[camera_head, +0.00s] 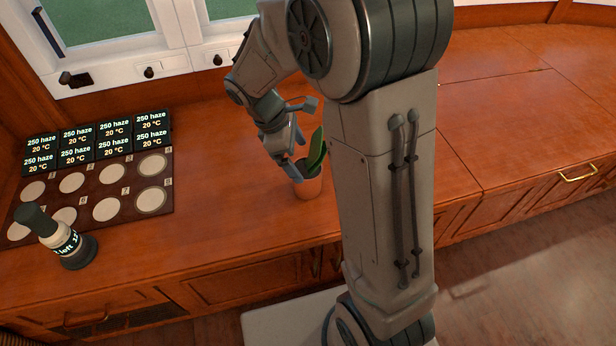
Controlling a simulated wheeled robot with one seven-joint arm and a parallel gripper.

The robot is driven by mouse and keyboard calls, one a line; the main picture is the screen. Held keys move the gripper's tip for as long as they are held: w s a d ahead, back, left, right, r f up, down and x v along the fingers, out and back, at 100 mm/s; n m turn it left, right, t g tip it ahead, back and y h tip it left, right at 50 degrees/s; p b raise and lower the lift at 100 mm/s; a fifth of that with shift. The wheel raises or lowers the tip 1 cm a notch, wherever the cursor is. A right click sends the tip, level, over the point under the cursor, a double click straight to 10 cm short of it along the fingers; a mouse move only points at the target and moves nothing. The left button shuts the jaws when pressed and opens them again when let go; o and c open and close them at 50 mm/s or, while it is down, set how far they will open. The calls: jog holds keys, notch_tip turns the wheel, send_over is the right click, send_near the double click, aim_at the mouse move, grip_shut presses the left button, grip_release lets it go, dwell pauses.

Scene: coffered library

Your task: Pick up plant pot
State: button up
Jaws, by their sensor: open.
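The plant pot (308,187) is a small terracotta-coloured pot with an upright green leafy plant (317,150). It stands on the wooden counter near the front edge, and my arm covers its right side. My gripper (296,172) is open, with its fingers at the pot's upper left rim, beside the plant. I cannot tell whether the fingers touch the pot or straddle its rim.
A dark board (128,207) with several pale discs lies at the left, with small screens (96,140) behind it. A bottle-like object (70,245) with a dark top stands near the front left. The counter (225,215) between board and pot is clear. Windows stand behind.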

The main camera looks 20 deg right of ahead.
aim_at(307, 168)
jog(key=b+x, duration=0.1)
jog(key=x, duration=0.3)
jog(key=shift+d+f+b, duration=0.1)
jog(key=shift+d+b, duration=0.1)
jog(key=shift+b, duration=0.2)
jog(key=c, duration=1.4)
